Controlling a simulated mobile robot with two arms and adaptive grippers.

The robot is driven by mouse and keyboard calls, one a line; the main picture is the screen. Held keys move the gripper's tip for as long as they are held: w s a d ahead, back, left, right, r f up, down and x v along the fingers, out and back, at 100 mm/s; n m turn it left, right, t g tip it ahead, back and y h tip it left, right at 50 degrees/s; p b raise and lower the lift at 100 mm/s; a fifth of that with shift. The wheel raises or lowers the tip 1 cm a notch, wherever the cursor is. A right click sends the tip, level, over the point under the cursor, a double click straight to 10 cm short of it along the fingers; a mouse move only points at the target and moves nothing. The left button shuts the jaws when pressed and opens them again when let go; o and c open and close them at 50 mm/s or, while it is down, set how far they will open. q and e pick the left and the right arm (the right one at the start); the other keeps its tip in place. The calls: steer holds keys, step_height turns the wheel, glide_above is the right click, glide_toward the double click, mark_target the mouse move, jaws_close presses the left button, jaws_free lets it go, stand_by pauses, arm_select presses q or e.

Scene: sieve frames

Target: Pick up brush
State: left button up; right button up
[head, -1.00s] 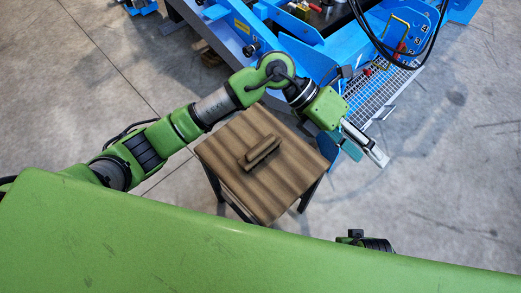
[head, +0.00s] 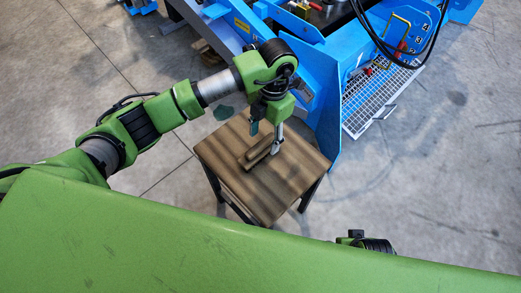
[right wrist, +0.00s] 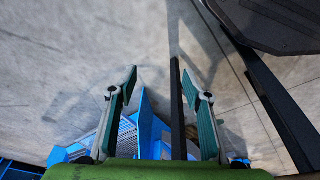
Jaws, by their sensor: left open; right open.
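The brush (head: 257,161), a brown block with a narrower raised part, lies on the square wooden top of a small table (head: 278,190) in the head view. My left gripper (head: 266,141) points down over the far part of the brush. Its fingers are apart, one at each side of the raised part, partly covering it. I cannot tell whether they touch the brush. My right gripper (right wrist: 160,78) is open in the right wrist view, with nothing held. The brush is not visible there.
A blue machine frame (head: 325,85) with a metal grating (head: 368,108) stands behind the table. In the right wrist view, a dark table leg (right wrist: 176,110) shows beyond the open fingers. Grey floor (head: 430,180) on the right is clear.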

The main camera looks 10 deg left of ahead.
mark_target(261, 143)
arm_select(q)
steer(key=shift+s+a+f+b, duration=0.1)
steer(key=shift+a+f+b, duration=0.05)
steer(key=shift+f, duration=0.8)
steer(key=shift+s+a+f+b, duration=0.1)
steer(key=shift+s+a+f, duration=0.1)
steer(key=shift+f, duration=0.8)
steer(key=shift+s+a+f+b, duration=0.1)
steer(key=shift+a+f+b, duration=0.05)
steer(key=shift+f, duration=0.8)
arm_select(e)
steer(key=shift+w+r, duration=0.15)
steer(key=shift+r, duration=1.4)
arm_select(q)
steer(key=shift+w, duration=0.1)
jaws_close()
steer(key=shift+r, duration=0.15)
